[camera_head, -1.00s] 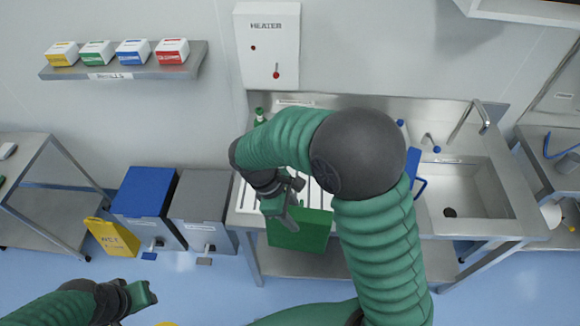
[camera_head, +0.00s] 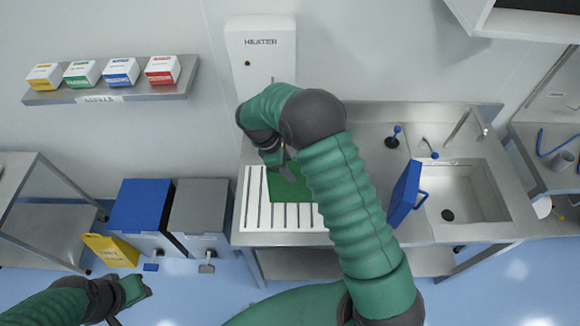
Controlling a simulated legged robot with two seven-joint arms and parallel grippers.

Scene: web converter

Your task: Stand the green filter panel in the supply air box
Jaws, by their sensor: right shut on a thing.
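The green filter panel (camera_head: 291,187) hangs from my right gripper (camera_head: 279,165), which is shut on its upper edge. It is over the white slotted rack (camera_head: 252,207) on the counter; I cannot tell whether they touch. My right forearm hides part of the panel's right side. My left gripper (camera_head: 137,291) is low at the left, away from the panel; its finger gap is unclear. I cannot pick out a thing marked as the supply air box.
A blue panel with a handle (camera_head: 404,194) stands between my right arm and the sink (camera_head: 465,190). A white heater box (camera_head: 262,55) hangs behind the counter. Blue (camera_head: 141,203) and grey (camera_head: 201,205) bins and a yellow sign (camera_head: 111,250) stand left on the floor.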

